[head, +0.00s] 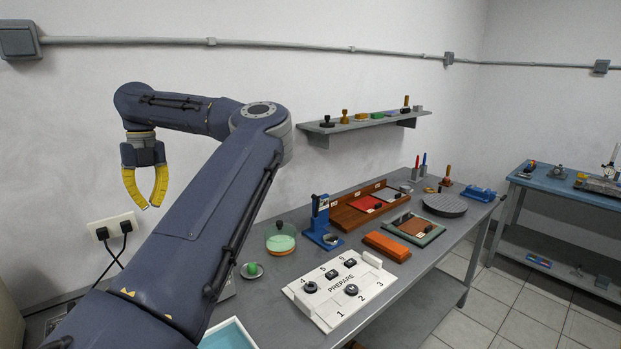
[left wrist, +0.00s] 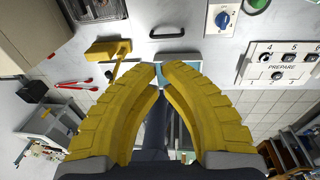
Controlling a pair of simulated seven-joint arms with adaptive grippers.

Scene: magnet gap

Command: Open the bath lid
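A black bar handle (left wrist: 168,33) shows in the left wrist view on a plain light grey surface that looks like the bath lid (left wrist: 180,48); the lid's edges are hard to tell from the bench. A blue knob (left wrist: 223,18) on a white plate is to its right. In the head view my own arm hides this area. My left gripper (head: 149,206) has yellow fingers pointing down, high above the bench by the wall. It is empty, with a narrow gap between its fingertips, also in the left wrist view (left wrist: 160,66). My right gripper is out of view.
A white PREPARE panel (head: 339,291) with black knobs stands on the bench, near a green-topped dish (head: 280,239) and a blue press (head: 322,225). A pale teal tray (head: 229,335) is at the front. A yellow tool (left wrist: 107,50) and red-handled pliers (left wrist: 76,85) lie left of the handle.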

